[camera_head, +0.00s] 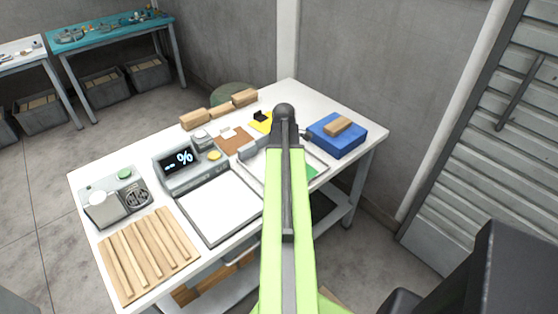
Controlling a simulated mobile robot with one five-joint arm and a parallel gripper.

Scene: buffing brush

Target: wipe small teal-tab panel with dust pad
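My green arm (285,220) reaches out over the table, and its dark end joint (284,112) is above the tray area. The arm hides most of my gripper, and I cannot tell whether it is open or holds anything. A blue block (345,146) with a wooden piece (337,126) on top stands at the right; I cannot tell whether it is the dust pad. A pale tray (316,159) with a green patch (311,172) lies partly behind the arm. No panel with a teal tab can be made out clearly.
On the white table (100,168) are a display unit (187,172) with a white plate (222,208) before it, a control box (113,198), a slatted wooden board (148,256), a cork mat (235,142), a yellow item (261,124) and wooden blocks (220,110).

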